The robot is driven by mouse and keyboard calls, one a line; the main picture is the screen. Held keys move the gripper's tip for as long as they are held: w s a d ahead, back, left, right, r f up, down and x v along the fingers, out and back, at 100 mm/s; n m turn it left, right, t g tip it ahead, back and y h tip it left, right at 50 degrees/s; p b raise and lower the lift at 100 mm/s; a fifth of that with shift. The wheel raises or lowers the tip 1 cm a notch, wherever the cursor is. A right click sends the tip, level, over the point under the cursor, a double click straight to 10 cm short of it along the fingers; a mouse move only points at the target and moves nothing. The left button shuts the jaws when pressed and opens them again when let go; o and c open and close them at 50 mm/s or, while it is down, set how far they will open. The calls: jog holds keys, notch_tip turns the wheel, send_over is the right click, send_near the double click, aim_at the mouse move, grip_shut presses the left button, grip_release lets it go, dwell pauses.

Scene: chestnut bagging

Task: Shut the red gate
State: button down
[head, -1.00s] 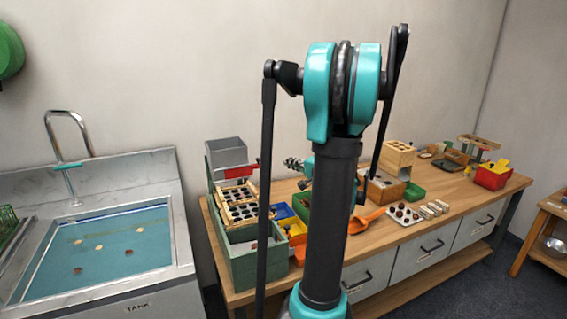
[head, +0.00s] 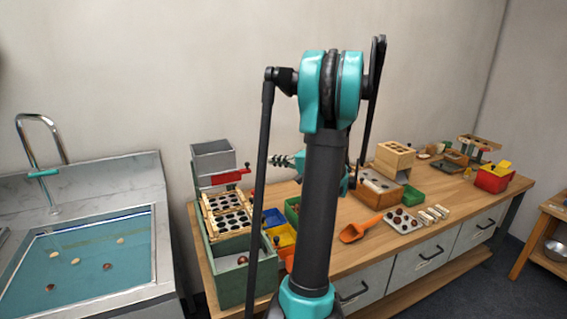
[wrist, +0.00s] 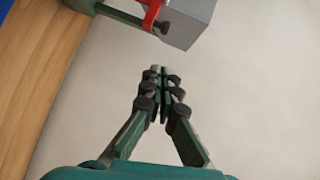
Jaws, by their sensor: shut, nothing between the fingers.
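The red gate (head: 230,177) is a flat red slide with a dark knob at its right end. In the head view it sits below the grey hopper (head: 213,160) and sticks out to the right. In the wrist view the red gate (wrist: 152,14) shows at the top edge, partly cut off, beside the grey hopper (wrist: 188,22). My gripper (head: 272,161) is to the right of the gate, apart from it. In the wrist view my gripper (wrist: 162,72) has its fingers together with nothing between them, below the gate and hopper in the picture.
A green box with a holed wooden tray (head: 228,214) stands below the hopper. Blue and yellow bins (head: 282,236), an orange scoop (head: 358,230) and a wooden box (head: 380,188) are on the bench. A water tank (head: 90,255) stands at the left. The wall is behind.

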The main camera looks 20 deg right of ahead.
aim_at(248, 164)
jog(key=w+a+f, duration=0.1)
jog(key=w+a, duration=0.2)
jog(key=a, duration=0.2)
jog(key=shift+a+f, duration=0.15)
jog(key=shift+a, duration=0.2)
jog(key=shift+w+a, duration=0.1)
jog(key=shift+a, duration=0.9)
